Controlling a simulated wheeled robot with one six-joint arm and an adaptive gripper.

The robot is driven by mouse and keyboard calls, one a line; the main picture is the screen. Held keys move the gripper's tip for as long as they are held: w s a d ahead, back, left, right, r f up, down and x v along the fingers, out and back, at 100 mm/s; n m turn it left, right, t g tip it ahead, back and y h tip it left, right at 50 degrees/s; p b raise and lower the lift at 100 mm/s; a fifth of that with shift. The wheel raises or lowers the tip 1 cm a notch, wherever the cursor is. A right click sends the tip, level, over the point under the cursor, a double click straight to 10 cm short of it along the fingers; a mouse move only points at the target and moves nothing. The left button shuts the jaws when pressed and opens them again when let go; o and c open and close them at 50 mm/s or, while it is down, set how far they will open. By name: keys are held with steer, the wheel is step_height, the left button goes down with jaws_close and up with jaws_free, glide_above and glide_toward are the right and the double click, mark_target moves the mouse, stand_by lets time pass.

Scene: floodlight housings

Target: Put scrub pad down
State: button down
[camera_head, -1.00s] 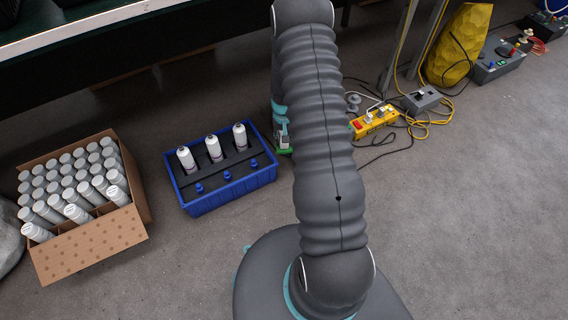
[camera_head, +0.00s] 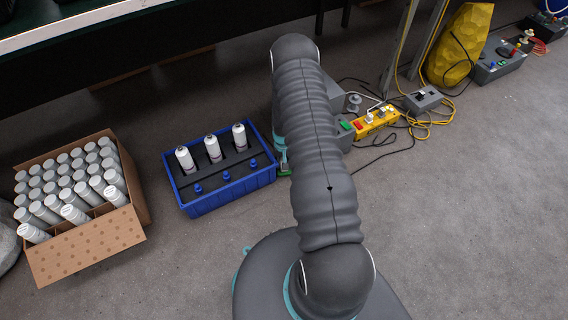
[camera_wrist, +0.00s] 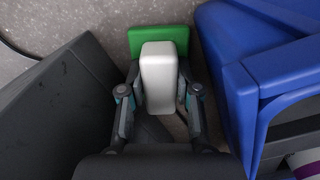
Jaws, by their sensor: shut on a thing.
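The scrub pad (camera_wrist: 158,62) is a white block handle on a flat green pad. In the wrist view my gripper (camera_wrist: 158,94) is shut on the white handle, one finger on each side. The green part shows beyond the handle, over the grey floor. I cannot tell whether the pad touches the floor. In the head view a sliver of green pad (camera_head: 284,172) shows at the right end of the blue crate (camera_head: 228,197). My arm hides most of the gripper and the pad there.
The blue crate wall (camera_wrist: 232,85) is close on the right in the wrist view. A dark grey body (camera_wrist: 60,110) is close on the left. A cardboard box (camera_head: 90,250) of white cans stands at left. A yellow power strip (camera_head: 375,121) with cables lies at right.

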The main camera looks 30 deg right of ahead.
steer(key=shift+f, duration=0.3)
steer(key=shift+f, duration=0.2)
steer(key=c, duration=0.8)
jaws_free()
steer(key=shift+r, duration=0.1)
